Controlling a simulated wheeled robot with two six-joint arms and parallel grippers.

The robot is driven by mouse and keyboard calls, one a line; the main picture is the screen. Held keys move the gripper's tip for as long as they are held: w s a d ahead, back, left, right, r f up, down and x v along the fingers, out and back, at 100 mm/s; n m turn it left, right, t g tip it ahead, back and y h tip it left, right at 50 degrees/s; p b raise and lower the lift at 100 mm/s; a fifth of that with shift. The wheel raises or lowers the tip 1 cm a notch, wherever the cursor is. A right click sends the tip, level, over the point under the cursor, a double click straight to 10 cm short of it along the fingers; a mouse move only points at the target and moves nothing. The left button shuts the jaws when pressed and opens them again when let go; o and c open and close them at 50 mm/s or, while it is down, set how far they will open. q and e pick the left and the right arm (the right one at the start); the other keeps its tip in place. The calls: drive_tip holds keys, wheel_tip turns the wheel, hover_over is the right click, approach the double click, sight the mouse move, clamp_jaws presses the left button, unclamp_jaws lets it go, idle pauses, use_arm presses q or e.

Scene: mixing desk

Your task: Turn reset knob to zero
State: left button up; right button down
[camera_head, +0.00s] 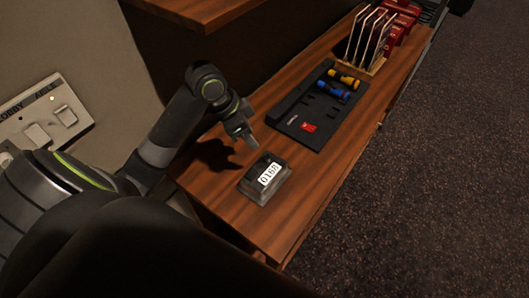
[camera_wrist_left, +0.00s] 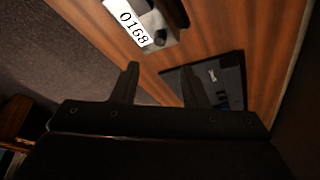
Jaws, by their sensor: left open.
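A small grey counter box (camera_head: 252,187) sits on the near part of the wooden desk, its white display reading 0168. The counter box also shows at the top of the left wrist view (camera_wrist_left: 168,22), with a small dark round knob (camera_wrist_left: 160,38) beside the display. My left gripper (camera_head: 250,139) is open and empty, above the desk just behind the counter box in the head view. In the left wrist view its two fingers (camera_wrist_left: 160,70) are apart, and the knob lies beyond the gap between them. My right gripper is not in view.
A black tray (camera_head: 290,117) holding a red piece (camera_head: 309,127) and yellow and blue tools (camera_head: 339,88) lies behind the counter box. A wire rack (camera_head: 371,38) stands farther back. A switch panel (camera_head: 45,117) is on the left wall. Bare wood surrounds the counter box.

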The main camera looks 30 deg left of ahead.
use_arm(q)
hover_over(266, 156)
drive_tip(key=s+a, duration=0.2)
wheel_tip(266, 156, down, 5)
drive_tip(key=shift+r, duration=0.1)
drive_tip(key=x, duration=0.4)
drive_tip(key=shift+x, duration=0.85)
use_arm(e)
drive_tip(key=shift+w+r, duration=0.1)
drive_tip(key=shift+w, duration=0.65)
use_arm(q)
drive_tip(key=shift+c, duration=0.2)
drive_tip(key=shift+w, duration=0.1)
clamp_jaws()
